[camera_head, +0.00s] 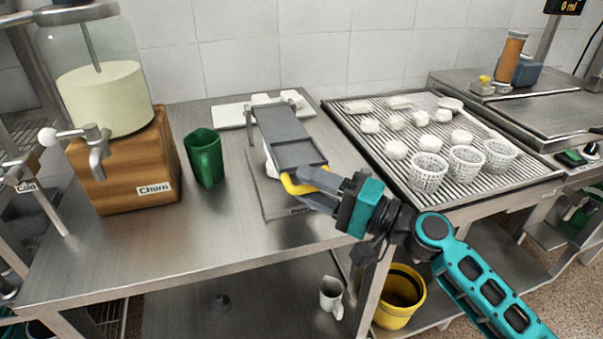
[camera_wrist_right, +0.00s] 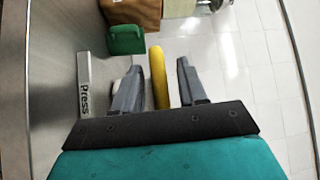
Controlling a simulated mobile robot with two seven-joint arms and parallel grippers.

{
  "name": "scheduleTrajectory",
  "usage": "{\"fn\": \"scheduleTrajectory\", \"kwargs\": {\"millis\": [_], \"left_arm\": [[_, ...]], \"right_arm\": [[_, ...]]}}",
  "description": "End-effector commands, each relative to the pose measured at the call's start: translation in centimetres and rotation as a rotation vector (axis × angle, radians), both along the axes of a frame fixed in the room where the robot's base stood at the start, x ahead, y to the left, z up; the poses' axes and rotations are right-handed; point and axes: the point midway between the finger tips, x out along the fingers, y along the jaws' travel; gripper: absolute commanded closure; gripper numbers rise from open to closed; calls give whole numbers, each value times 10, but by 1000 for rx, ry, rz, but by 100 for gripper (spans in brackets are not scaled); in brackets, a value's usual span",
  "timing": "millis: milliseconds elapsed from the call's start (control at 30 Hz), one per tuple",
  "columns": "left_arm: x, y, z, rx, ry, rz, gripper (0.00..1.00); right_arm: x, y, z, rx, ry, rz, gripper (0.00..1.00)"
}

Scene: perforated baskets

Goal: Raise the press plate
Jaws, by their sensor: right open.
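The press plate (camera_head: 287,135) is a dark grey slab, sloping down toward the front, with a yellow handle (camera_head: 298,187) at its near end. It sits over a grey base (camera_head: 275,205) labelled "Press"; the label also shows in the right wrist view (camera_wrist_right: 85,85). A white piece (camera_head: 268,162) shows partly beneath the plate. My right gripper (camera_head: 322,186) is at the handle and open. In the right wrist view its two fingers (camera_wrist_right: 158,86) stand on either side of the yellow handle (camera_wrist_right: 157,70), with gaps visible. My left gripper is not in view.
A green cup (camera_head: 204,158) and a wooden churn box (camera_head: 130,175) stand left of the press. A white board (camera_head: 229,117) lies behind it. On the right, a ribbed draining table (camera_head: 365,145) holds several white lumps and three perforated baskets (camera_head: 467,163). The front of the steel table is clear.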

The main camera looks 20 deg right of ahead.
Motion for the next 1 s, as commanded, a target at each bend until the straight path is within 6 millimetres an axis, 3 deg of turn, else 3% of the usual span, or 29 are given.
{"fn": "scheduleTrajectory", "kwargs": {"millis": [200, 500, 933, 1000], "left_arm": [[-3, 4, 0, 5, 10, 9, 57], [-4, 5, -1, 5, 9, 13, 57], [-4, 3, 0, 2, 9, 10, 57], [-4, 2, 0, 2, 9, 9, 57]], "right_arm": [[13, 14, 3, 2, 0, -1, 58], [15, 16, 2, 1, 1, -1, 58], [15, 16, 3, 1, -1, -1, 99], [15, 16, 3, 2, -1, -1, 100]]}}
